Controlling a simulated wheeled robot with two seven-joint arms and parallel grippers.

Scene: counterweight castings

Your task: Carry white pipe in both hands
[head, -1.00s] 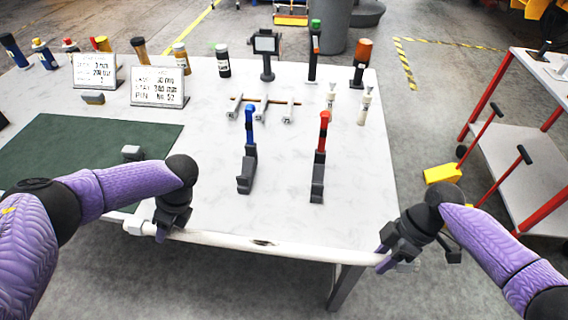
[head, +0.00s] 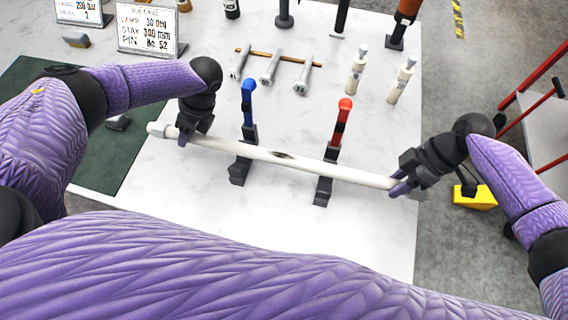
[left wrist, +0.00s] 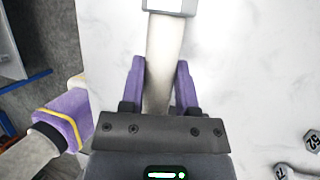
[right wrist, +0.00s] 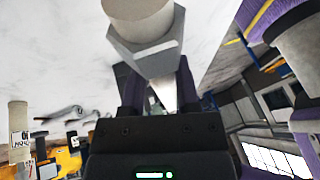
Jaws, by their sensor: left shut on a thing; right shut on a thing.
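The white pipe (head: 300,161) runs from left to right across the head view, its right end a little lower in the picture. A dark mark shows near its middle. My left gripper (head: 186,133) is shut on the pipe near its left end, and the pipe shows between its fingers in the left wrist view (left wrist: 160,85). My right gripper (head: 398,186) is shut on the pipe near its right end. In the right wrist view the pipe's capped end (right wrist: 145,25) sticks out past the fingers. The pipe passes in front of two stands.
A blue-topped stand (head: 247,115) and a red-topped stand (head: 340,125) stand on the white table (head: 260,235). A green mat (head: 100,165) lies left, a yellow block (head: 474,198) right.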

